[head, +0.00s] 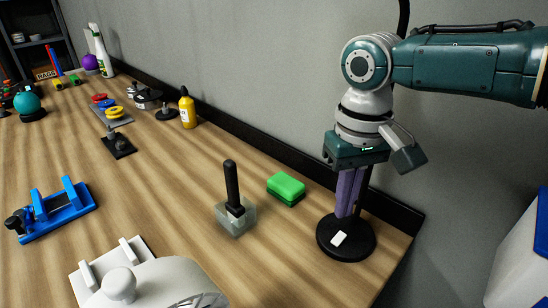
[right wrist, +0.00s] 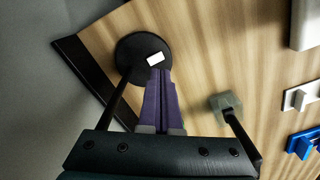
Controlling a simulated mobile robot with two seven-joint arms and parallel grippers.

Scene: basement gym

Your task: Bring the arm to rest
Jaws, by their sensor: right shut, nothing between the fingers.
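My right gripper (head: 346,212) hangs at the right end of the workbench, pointing down, with its purple fingers together and nothing between them. In the right wrist view the closed fingers (right wrist: 158,76) reach toward a black round base (right wrist: 128,50). This base (head: 330,246) carries a white rectangular piece (head: 338,239) and a thin dark post beside my fingers. The fingertips appear just above or beside the white piece; I cannot tell whether they touch anything. My left gripper is not in view.
A green sponge (head: 286,187) and a black-handled tool in a clear block (head: 236,215) stand left of my right gripper. A blue fixture (head: 52,210) lies further left. A yellow bottle (head: 187,110) stands by the wall. Bare wood lies between them. The bench ends right of the base.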

